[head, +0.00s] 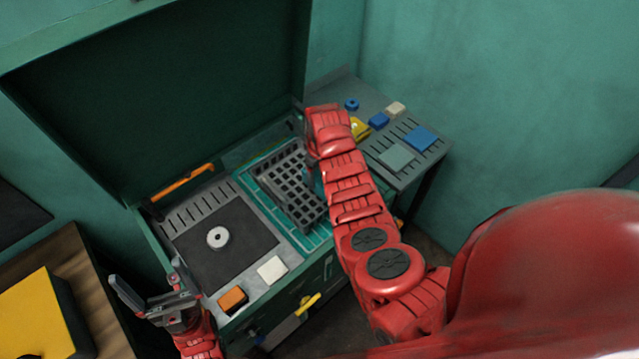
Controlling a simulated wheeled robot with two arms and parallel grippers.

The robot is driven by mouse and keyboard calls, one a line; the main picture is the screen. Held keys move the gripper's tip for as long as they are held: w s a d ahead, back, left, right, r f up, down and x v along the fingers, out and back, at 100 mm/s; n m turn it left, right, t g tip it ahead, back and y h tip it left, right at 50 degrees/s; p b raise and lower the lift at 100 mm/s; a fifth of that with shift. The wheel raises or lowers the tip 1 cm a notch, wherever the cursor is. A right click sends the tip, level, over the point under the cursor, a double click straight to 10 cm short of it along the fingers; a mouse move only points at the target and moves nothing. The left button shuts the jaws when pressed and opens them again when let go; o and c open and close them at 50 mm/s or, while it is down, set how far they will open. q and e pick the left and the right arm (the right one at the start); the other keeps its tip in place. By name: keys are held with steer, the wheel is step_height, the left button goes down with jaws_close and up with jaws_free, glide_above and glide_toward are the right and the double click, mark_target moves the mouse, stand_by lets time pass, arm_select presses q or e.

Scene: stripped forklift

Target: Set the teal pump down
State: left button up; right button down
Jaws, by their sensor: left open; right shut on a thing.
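My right arm reaches in from the right over the open green chest (152,232). Its end, with the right gripper (309,140), is above the chest's right rear part; the fingers are mostly hidden behind the arm. A small teal patch (318,183) shows at the arm's left edge, and I take it for the teal pump in my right gripper. Most of it is hidden, and I cannot tell whether it touches anything below. My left gripper (147,300) is open and empty, left of the chest's front left corner.
The chest holds a grey grid tray (287,186), a dark panel with a white disc (218,237), an orange block (232,299) and a white block (272,270). A grey side table (412,165) at right carries blue, yellow and pale pieces. A yellow box (38,318) stands at left.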

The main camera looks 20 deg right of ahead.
step_height(320, 180, down, 2)
steer(key=shift+s+f+b, duration=0.15)
steer(key=shift+f+b, duration=0.05)
steer(key=shift+b, duration=0.45)
steer(key=shift+f, duration=0.1)
steer(key=shift+f, duration=0.1)
steer(key=shift+f, duration=0.1)
jaws_free()
steer(key=shift+r, duration=0.2)
